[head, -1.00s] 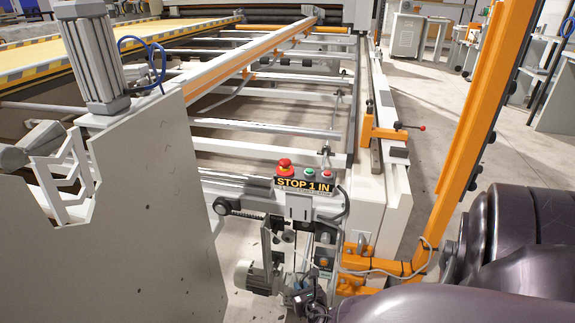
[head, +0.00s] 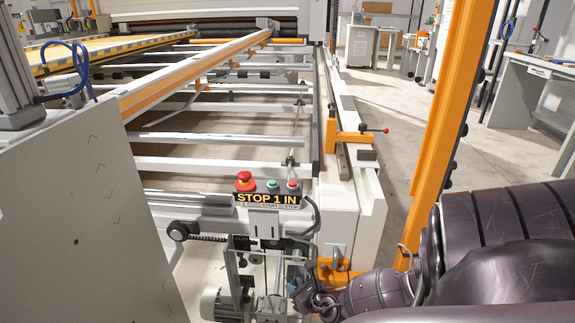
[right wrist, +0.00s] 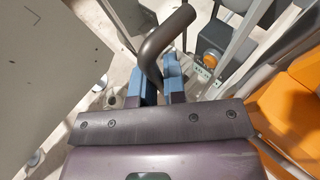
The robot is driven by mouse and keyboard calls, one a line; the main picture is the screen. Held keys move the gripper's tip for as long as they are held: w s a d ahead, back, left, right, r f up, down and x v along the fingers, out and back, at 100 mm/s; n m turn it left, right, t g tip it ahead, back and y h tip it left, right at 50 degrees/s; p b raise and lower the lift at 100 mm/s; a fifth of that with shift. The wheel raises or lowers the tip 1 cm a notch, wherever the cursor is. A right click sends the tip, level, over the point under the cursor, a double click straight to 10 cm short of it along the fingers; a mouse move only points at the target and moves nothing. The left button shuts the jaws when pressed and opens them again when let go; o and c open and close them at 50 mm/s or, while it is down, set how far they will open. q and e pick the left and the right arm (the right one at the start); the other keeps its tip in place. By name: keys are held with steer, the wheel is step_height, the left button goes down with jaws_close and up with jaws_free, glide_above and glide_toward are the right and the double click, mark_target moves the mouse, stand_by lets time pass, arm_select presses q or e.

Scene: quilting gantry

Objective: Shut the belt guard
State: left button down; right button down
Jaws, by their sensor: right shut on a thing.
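My right gripper (head: 298,280) reaches in from the lower right, low beside the drive unit under the stop buttons; its jaws are small and partly hidden there. In the right wrist view its blue fingertips (right wrist: 158,82) are shut on a dark curved handle (right wrist: 170,32), which bends up between them. I cannot tell for certain which part is the belt guard or how far it stands open; what the handle is fixed to is hidden. A grey motor (head: 222,303) sits at the left of the drive unit. My left gripper is not in view.
A control box (head: 267,198) with red, green and other buttons stands above the drive unit. A large grey panel (head: 85,215) fills the left. An orange post (head: 450,110) rises at the right. Open floor (head: 405,125) lies beyond the machine's right rail.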

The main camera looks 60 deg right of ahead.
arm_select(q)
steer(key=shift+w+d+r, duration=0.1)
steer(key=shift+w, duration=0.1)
arm_select(e)
steer(key=shift+w+d, duration=0.1)
steer(key=shift+d, duration=0.45)
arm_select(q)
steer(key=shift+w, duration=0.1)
arm_select(e)
steer(key=c, duration=1.2)
jaws_free()
steer(key=shift+d, duration=0.1)
steer(key=shift+r, duration=0.1)
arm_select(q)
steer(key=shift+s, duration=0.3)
arm_select(e)
steer(key=shift+d, duration=0.1)
